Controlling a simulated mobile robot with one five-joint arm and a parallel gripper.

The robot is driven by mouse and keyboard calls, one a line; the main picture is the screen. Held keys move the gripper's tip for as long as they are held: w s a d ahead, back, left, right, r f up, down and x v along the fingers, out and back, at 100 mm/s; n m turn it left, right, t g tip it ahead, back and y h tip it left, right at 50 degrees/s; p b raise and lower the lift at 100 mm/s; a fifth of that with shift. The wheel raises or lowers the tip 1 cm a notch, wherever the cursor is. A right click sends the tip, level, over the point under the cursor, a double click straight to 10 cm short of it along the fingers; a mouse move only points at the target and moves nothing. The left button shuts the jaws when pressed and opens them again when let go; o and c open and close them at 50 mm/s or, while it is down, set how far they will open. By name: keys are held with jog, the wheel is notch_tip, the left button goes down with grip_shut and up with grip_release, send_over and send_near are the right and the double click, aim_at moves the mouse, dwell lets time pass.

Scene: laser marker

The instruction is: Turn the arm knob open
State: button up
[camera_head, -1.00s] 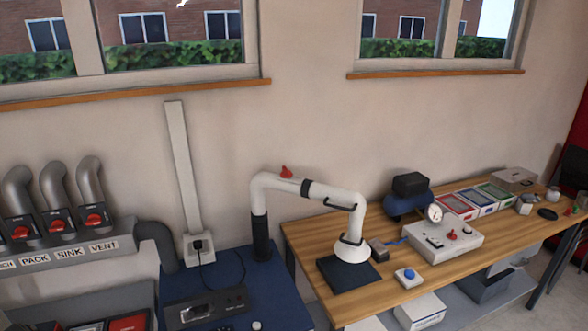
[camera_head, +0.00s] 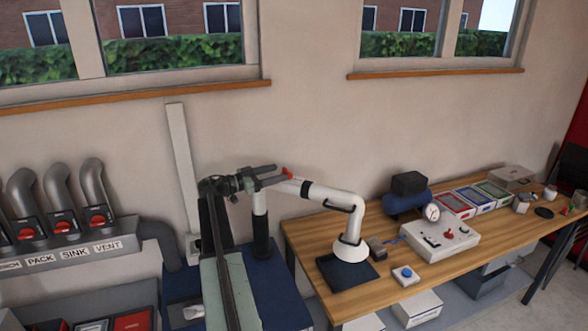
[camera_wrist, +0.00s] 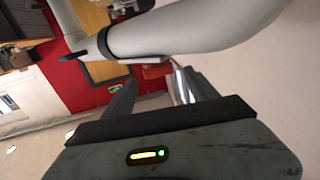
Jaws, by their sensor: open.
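The white extraction arm (camera_head: 330,194) rises from a black post and bends over to a white hood at its right end. Its red arm knob (camera_head: 288,173) sits on top of the tube near the left bend. My gripper (camera_head: 282,173) is at the knob, its fingers reaching from the left. In the wrist view the fingers are apart, and the red knob (camera_wrist: 157,71) shows between their tips, just under the white tube (camera_wrist: 195,27). I see no clear contact with the knob.
A wooden bench (camera_head: 400,286) on the right holds a grey control box (camera_head: 440,238), a blue compressor (camera_head: 405,203) and coloured trays. Red-knobbed duct valves labelled PACK, SINK and VENT (camera_head: 65,226) are at the left. The wall behind the tube is close.

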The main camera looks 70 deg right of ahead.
jog(key=x, duration=0.8)
jog(key=shift+s+a, duration=0.1)
